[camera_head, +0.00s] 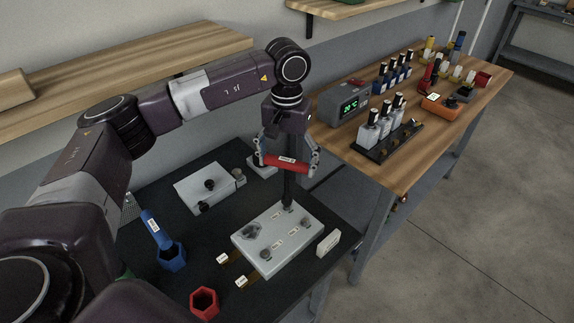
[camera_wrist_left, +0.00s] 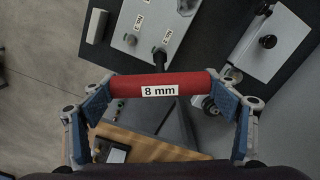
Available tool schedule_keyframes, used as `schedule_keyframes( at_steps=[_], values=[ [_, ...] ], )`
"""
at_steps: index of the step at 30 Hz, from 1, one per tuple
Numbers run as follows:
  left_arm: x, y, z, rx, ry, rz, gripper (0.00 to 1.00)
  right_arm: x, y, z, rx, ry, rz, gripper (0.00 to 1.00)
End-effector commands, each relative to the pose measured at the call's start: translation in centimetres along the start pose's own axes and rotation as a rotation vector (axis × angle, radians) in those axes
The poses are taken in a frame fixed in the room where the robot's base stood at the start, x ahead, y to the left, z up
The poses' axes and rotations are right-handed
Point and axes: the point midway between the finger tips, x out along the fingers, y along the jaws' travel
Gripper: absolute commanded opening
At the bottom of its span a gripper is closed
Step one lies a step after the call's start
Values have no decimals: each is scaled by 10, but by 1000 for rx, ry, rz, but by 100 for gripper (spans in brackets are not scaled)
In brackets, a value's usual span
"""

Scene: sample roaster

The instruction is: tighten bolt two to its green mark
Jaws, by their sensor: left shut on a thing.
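My left gripper (camera_head: 287,160) is shut on the red handle (camera_head: 284,164) of a T-shaped tool marked 8 mm. In the left wrist view the red handle (camera_wrist_left: 163,86) spans between the blue finger pads of the gripper (camera_wrist_left: 163,102). The tool's dark shaft (camera_head: 289,188) points down to the far corner of a pale plate (camera_head: 310,232). I cannot tell whether its tip is seated on a bolt. Other bolts (camera_head: 250,231) stand on the plate. In the left wrist view, labels No. 2 (camera_wrist_left: 166,38) and No. 3 (camera_wrist_left: 140,20) show.
A blue-handled tool (camera_head: 152,224) stands in a blue hexagonal holder (camera_head: 172,260). A red holder (camera_head: 204,303) is empty. A white block (camera_head: 329,242) stands right of the plate. A second pale plate (camera_head: 200,183) lies behind. The wooden bench (camera_head: 430,160) at right holds bottles and a display box (camera_head: 344,105).

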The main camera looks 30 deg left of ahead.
Motion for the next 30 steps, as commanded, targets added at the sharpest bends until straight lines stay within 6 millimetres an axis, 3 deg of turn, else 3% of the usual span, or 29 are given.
schedule_keyframes(
  at_steps=[3,16,27,30],
  values=[
    [-9,0,0,0,1,2,37,-4,0,0,0,0,0,40],
    [-15,1,0,0,2,2,37,-7,0,-1,0,0,0,40],
    [-57,0,-1,0,3,2,37,-30,0,-3,0,0,0,40],
    [-61,0,0,0,1,1,37,-32,0,-3,0,0,0,40]
  ],
)
